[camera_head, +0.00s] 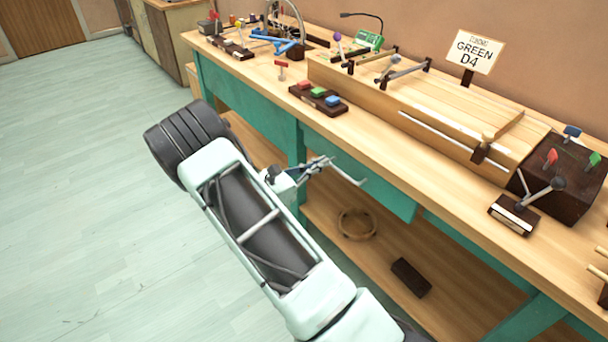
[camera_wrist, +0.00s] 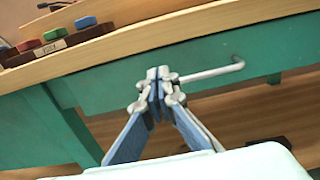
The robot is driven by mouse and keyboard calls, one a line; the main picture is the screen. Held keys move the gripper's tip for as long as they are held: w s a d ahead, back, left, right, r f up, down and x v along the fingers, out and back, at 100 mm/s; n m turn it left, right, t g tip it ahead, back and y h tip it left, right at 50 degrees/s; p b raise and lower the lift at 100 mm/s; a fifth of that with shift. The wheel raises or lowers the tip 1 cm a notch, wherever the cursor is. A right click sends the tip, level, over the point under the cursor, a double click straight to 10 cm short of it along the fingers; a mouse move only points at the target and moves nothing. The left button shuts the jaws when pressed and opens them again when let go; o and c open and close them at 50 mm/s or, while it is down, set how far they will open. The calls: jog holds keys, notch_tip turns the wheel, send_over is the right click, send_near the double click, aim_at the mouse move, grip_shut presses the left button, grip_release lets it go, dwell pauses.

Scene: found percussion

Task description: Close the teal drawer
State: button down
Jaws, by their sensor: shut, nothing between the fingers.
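The teal drawer (camera_head: 385,193) sits under the front edge of the wooden workbench. Its teal front also fills the middle of the wrist view (camera_wrist: 110,88). A silver bar handle (camera_wrist: 215,72) is on that front, and it shows in the head view too (camera_head: 348,172). My gripper (camera_wrist: 160,76) is shut and empty, its fingertips at the left end of the handle. In the head view my gripper (camera_head: 328,162) is close in front of the drawer. The fingertips hide the handle's left end. I cannot tell whether they touch it or how far the drawer stands out.
The workbench top (camera_head: 375,133) overhangs the drawer. A dark block with coloured keys (camera_head: 318,98) lies near its front edge. A wooden ring (camera_head: 357,224) and a dark block (camera_head: 411,278) lie on the lower shelf. The pale floor (camera_head: 80,200) at left is clear.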

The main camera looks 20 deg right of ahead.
aim_at(338, 153)
jog(key=shift+b+x, duration=0.4)
jog(key=shift+x, duration=1.65)
jog(key=x, duration=0.4)
jog(key=shift+w+d+f, duration=0.1)
jog(key=shift+d, duration=0.25)
